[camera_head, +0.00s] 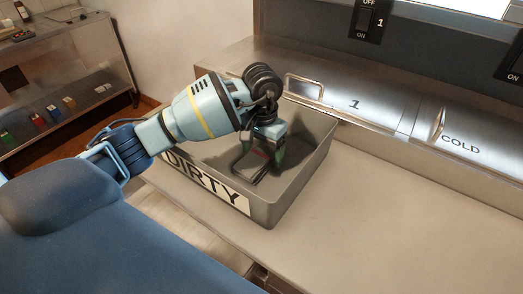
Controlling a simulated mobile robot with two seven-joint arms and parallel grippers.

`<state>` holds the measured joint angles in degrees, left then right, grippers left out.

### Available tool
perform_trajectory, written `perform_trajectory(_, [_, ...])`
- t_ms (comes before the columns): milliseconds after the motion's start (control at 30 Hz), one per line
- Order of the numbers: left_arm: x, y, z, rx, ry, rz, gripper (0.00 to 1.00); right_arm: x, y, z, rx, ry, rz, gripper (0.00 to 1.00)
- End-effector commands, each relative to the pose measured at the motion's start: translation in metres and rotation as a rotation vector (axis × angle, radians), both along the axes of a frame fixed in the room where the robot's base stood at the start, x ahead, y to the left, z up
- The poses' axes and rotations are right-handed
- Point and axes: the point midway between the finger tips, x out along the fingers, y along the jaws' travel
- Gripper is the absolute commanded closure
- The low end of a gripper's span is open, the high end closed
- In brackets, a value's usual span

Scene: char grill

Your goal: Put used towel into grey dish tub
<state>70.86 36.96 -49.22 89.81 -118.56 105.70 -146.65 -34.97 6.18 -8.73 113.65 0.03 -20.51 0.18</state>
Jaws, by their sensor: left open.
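The grey dish tub (300,181) stands on the pale counter, with a white "DIRTY" label on its front wall. My left gripper (258,168) points down into the tub, its fingers open and below the rim level in the picture. Whether the fingertips touch the tub floor cannot be told. My right gripper is not in view.
The counter (390,215) to the right is clear.

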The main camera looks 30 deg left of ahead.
Motion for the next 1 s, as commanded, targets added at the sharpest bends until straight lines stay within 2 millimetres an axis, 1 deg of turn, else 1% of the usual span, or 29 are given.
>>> perform_trajectory(167, [0.001, 0.001, 0.029, 0.000, -0.006, 0.000, 0.17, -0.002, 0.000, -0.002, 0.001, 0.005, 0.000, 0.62])
perform_trajectory(400, [0.001, 0.001, 0.077, 0.001, -0.004, 0.001, 0.17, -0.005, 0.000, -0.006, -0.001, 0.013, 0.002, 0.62])
perform_trajectory(600, [0.001, 0.001, 0.106, 0.001, -0.003, 0.001, 0.17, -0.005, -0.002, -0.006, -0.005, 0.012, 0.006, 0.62])
perform_trajectory(800, [0.000, 0.000, 0.117, 0.000, -0.001, 0.000, 0.17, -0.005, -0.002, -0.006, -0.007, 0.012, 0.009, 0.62])
perform_trajectory(1000, [0.000, 0.000, 0.117, 0.000, 0.000, 0.001, 0.17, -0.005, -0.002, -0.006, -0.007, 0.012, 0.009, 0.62])
